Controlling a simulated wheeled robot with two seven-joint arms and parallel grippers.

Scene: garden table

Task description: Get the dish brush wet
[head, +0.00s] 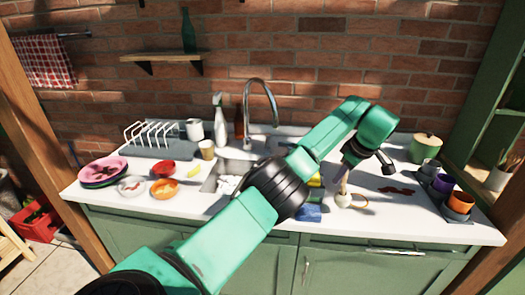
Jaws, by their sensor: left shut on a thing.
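My left gripper (345,168) is at the end of the teal arm that crosses the middle of the head view and bends down over the counter right of the sink. It is shut on a thin upright handle, which seems to be the dish brush (343,183). A round cream shape with a tan loop shows at the lower end; I cannot tell whether this is the brush head or a cup. The sink (209,184) is left of the gripper, partly hidden by my arm. The curved metal faucet (273,100) stands behind it; no water is visible. My right gripper is not in view.
Blue cloth or sponge pieces (309,212) lie left of the brush. Dark red stains (397,191) mark the counter to the right, near dark and coloured cups (443,183) and a green pot (425,148). Plates (103,170), bowls (165,188) and a dish rack (152,135) stand left.

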